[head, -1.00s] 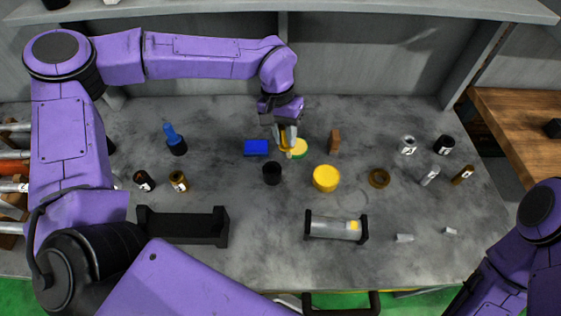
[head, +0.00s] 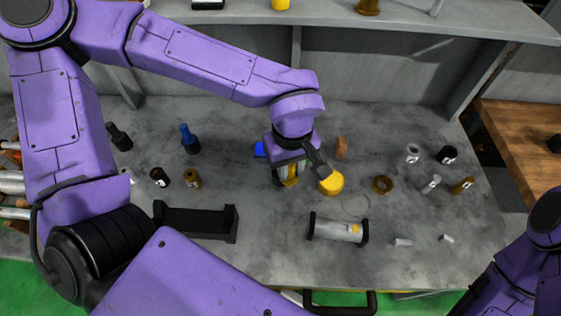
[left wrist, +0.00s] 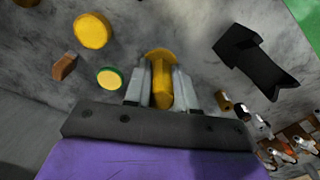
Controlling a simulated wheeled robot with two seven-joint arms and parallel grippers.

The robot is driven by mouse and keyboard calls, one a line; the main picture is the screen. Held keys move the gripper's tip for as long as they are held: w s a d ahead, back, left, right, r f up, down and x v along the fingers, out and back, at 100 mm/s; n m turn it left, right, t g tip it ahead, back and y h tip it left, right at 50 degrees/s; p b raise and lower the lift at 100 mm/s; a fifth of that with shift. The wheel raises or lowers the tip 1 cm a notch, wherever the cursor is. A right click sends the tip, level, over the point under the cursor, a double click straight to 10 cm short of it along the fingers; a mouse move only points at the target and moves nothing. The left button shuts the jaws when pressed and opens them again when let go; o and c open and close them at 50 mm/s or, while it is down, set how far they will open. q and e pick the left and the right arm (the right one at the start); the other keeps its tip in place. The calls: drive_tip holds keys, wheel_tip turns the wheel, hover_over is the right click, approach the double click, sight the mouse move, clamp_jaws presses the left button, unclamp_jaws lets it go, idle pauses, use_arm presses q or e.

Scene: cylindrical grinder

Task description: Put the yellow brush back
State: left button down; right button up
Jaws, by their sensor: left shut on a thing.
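My left gripper (head: 288,178) hangs over the middle of the grey table, shut on a yellow thing, taken as the yellow brush (left wrist: 161,82). In the left wrist view the left gripper (left wrist: 160,75) has a grey finger on each side of the brush, and a wider orange-yellow end shows beyond the fingertips. In the head view the gripper and wrist hide most of the brush; whether it touches anything below cannot be told. A blue brush-like thing (head: 189,138) stands upright in a black base at the left. My right gripper is outside the views.
A round yellow tin (head: 331,183) is just right of the gripper. A green-rimmed yellow disc (left wrist: 110,78) and brown block (head: 341,147) are near. Small jars stand left and right.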

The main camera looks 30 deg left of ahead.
use_arm(q)
drive_tip(key=w+a+f, duration=0.2)
drive_tip(key=f, duration=0.1)
drive_tip(key=w+a+f+p, duration=0.1)
drive_tip(key=w+a+f, duration=0.1)
drive_tip(key=f, duration=0.2)
drive_tip(key=w+a+f+p, duration=0.1)
drive_tip(key=w+a+f, duration=0.1)
drive_tip(key=w+f, duration=0.1)
drive_tip(key=shift+a+f, duration=0.1)
drive_tip(key=shift+f, duration=0.35)
drive_tip(key=shift+f, duration=0.45)
drive_tip(key=c, duration=0.9)
unclamp_jaws()
